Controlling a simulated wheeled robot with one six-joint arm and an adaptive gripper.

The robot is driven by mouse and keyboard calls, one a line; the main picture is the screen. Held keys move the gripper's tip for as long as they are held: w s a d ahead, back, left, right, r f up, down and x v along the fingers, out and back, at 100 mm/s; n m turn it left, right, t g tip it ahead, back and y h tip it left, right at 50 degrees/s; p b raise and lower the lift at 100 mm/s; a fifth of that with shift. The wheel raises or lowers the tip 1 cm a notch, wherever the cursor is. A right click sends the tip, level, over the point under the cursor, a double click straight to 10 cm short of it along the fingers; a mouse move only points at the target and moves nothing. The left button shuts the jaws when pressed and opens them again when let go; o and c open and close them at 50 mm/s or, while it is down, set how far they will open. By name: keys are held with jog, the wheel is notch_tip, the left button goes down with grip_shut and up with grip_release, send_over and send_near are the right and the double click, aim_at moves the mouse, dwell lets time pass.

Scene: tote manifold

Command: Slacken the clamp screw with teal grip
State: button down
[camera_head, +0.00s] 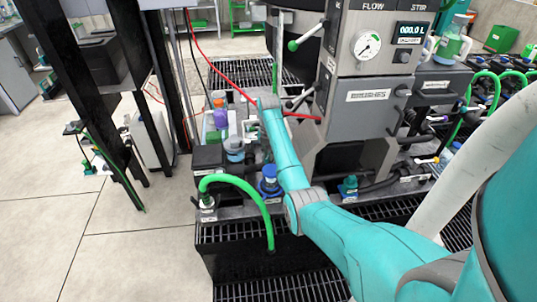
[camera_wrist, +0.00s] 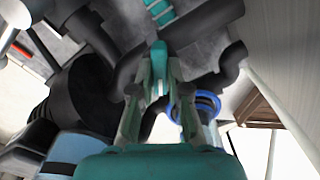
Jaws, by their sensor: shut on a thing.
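In the wrist view, my gripper (camera_wrist: 158,82) has its two grey-green fingers closed around a narrow teal piece, the teal grip of the clamp screw (camera_wrist: 158,55). The grip stands between the fingertips, against dark grey pipework. The fingers cover its sides, and the screw's shank cannot be made out. In the head view my arm reaches to the left side of the grey machine; my gripper and the clamp screw cannot be made out there.
A blue-ringed fitting (camera_wrist: 207,104) stands close to the right finger. Thick black pipes (camera_wrist: 82,92) crowd the left. The grey machine (camera_head: 366,105) carries a gauge and levers. A green hose (camera_head: 240,184) and a blue-capped fitting (camera_head: 269,178) lie near my arm. Open floor (camera_head: 130,250) is at left.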

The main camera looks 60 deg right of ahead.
aim_at(268, 155)
jog(key=shift+n, duration=2.2)
jog(key=c, duration=1.1)
grip_release()
jog(key=shift+c, duration=0.2)
jog(key=shift+r, duration=3.75)
jog(key=shift+w, duration=0.1)
